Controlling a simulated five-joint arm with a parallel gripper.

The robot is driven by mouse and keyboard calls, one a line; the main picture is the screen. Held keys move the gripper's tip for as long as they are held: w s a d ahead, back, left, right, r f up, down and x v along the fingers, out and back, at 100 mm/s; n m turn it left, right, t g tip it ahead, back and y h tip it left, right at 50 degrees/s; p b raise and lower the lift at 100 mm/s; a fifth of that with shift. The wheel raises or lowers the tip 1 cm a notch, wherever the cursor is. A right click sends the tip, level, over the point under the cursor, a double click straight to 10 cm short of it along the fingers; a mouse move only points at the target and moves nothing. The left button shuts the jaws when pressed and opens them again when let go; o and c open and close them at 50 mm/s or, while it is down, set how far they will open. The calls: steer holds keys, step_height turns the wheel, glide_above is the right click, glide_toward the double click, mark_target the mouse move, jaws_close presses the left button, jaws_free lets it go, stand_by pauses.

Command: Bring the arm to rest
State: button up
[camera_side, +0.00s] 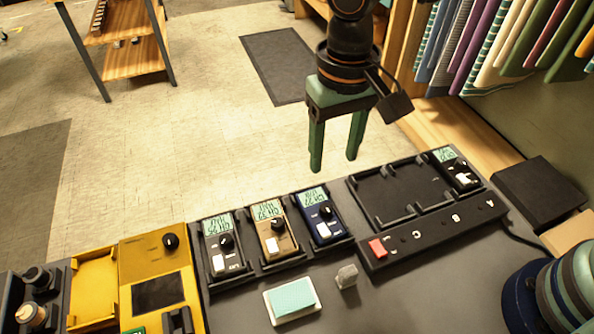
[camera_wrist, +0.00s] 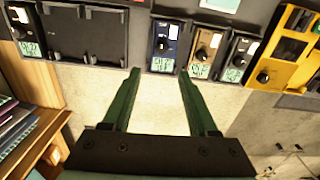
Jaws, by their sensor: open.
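My gripper (camera_side: 334,158) has two green fingers and hangs above and behind the far edge of the table, over the floor. The fingers stand apart with nothing between them. In the wrist view my gripper (camera_wrist: 160,80) shows the same open gap, with floor behind it. It is apart from the devices on the table. A blue device (camera_side: 324,221) with a small screen is the nearest to it, with a tan device (camera_side: 271,236) and a grey device (camera_side: 222,250) to its left.
A black dock (camera_side: 440,235) with empty bays and one device (camera_side: 457,172) stands at the right. A yellow unit (camera_side: 158,280) is at the left. A light green pad (camera_side: 292,299) and a small grey block (camera_side: 347,276) lie in front. Hanging cloths (camera_side: 500,40) are at the back right.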

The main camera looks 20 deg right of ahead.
steer(key=w+d+r+t+y, duration=0.1)
steer(key=d+r, duration=0.2)
steer(key=d, duration=0.4)
steer(key=w+d+r+t, duration=0.1)
steer(key=d+r, duration=0.3)
steer(key=d, duration=0.3)
steer(key=s+d+r+t, duration=0.1)
steer(key=s+d, duration=0.1)
steer(key=d, duration=0.5)
steer(key=s+d+t+h, duration=0.1)
steer(key=s+d+t, duration=0.1)
steer(key=d, duration=0.5)
steer(key=shift+s+r+m+t, duration=0.3)
steer(key=shift+s+r, duration=0.05)
